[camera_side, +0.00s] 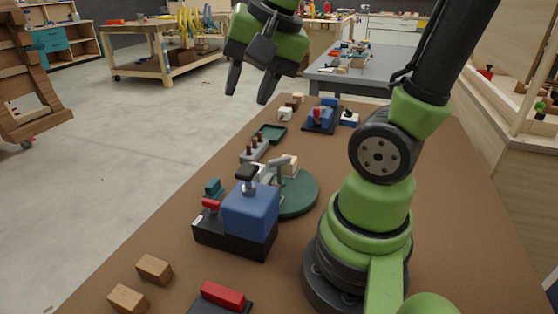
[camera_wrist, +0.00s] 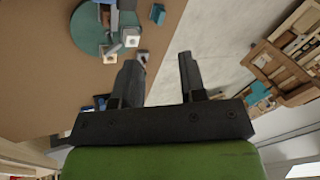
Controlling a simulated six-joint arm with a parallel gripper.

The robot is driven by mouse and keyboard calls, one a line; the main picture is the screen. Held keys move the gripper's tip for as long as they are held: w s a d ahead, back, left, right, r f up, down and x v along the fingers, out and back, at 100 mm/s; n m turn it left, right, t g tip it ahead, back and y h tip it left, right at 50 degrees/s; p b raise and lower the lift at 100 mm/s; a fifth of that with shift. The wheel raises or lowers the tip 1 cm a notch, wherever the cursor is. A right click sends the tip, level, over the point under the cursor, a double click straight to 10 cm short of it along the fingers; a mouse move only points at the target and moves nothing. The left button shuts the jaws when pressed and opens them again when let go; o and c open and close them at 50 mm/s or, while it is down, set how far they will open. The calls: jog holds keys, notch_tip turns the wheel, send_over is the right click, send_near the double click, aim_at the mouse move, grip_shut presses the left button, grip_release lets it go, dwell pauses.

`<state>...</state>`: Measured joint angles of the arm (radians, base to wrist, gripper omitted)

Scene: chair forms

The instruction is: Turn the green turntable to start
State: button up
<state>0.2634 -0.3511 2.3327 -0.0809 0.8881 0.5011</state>
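The green turntable (camera_side: 300,192) is a dark green disc on the brown table, partly hidden behind a blue block device in the side view. Pale blocks (camera_side: 289,163) and a grey fixture (camera_side: 280,170) sit on or beside it. My gripper (camera_side: 248,95) is raised above and beyond the table, well away from the turntable. Its two fingers point down, apart, with nothing between them. The open fingers also show in the wrist view (camera_wrist: 163,75).
The blue block device (camera_side: 250,215) on a black base stands in front of the turntable. Two wooden blocks (camera_side: 154,269) and a red block (camera_side: 222,295) lie nearer. A small green tray (camera_side: 271,133) and another blue device (camera_side: 322,115) stand farther back. The table's right part is clear.

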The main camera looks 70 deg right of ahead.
jog(key=w+d+f+m+g, duration=0.2)
jog(key=d+f+m, duration=0.2)
jog(key=d+m, duration=0.3)
jog(key=m+g, duration=0.3)
jog(key=m, duration=0.5)
send_over(279, 159)
notch_tip(279, 159, down, 7)
jog(key=shift+d+f, duration=0.15)
jog(key=shift+f, duration=0.15)
notch_tip(279, 159, down, 9)
grip_shut()
